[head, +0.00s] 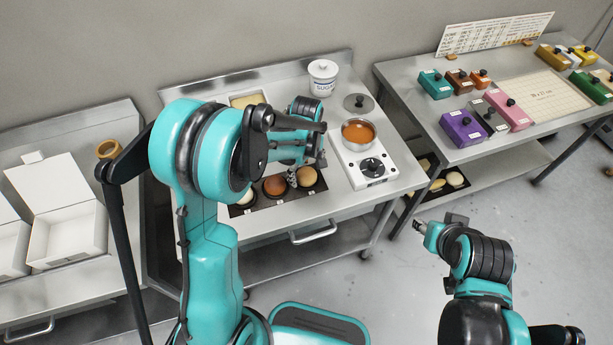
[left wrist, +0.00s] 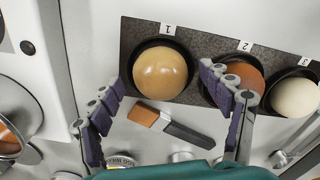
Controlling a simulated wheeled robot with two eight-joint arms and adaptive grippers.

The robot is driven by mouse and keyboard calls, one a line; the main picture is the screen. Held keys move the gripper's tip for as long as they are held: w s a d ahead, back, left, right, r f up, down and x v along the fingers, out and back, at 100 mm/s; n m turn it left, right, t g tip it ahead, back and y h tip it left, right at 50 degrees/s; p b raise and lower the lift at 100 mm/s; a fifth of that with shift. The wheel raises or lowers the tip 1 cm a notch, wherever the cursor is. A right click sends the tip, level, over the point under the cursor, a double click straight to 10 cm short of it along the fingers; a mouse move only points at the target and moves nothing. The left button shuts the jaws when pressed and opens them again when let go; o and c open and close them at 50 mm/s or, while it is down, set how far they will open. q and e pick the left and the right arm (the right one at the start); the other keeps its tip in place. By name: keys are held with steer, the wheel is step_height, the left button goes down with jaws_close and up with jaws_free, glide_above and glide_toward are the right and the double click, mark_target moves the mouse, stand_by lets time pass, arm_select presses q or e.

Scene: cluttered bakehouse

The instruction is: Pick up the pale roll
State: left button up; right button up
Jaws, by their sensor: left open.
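The pale roll (left wrist: 297,97) sits in the dark cup marked 3, at the right edge of the left wrist view. In the head view the pale roll (head: 247,197) is at the left end of the dark tray. A brown roll (left wrist: 243,78) sits in cup 2 and a tan roll (left wrist: 160,74) in cup 1. My left gripper (left wrist: 163,84) is open and empty, its fingers either side of the tan roll's near edge. The right finger hides part of the brown roll. My right gripper (head: 436,225) is over the floor, away from the bench; its jaws are unclear.
A sugar jar (head: 323,78) stands at the back. An orange-tipped dark tool (left wrist: 172,122) lies beside the tray. White boxes (head: 62,215) stand on the left bench; coloured boxes (head: 461,129) on the right table.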

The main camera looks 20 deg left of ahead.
arm_select(q)
steer(key=c, duration=1)
steer(key=shift+o, duration=0.2)
steer(key=shift+r, duration=0.15)
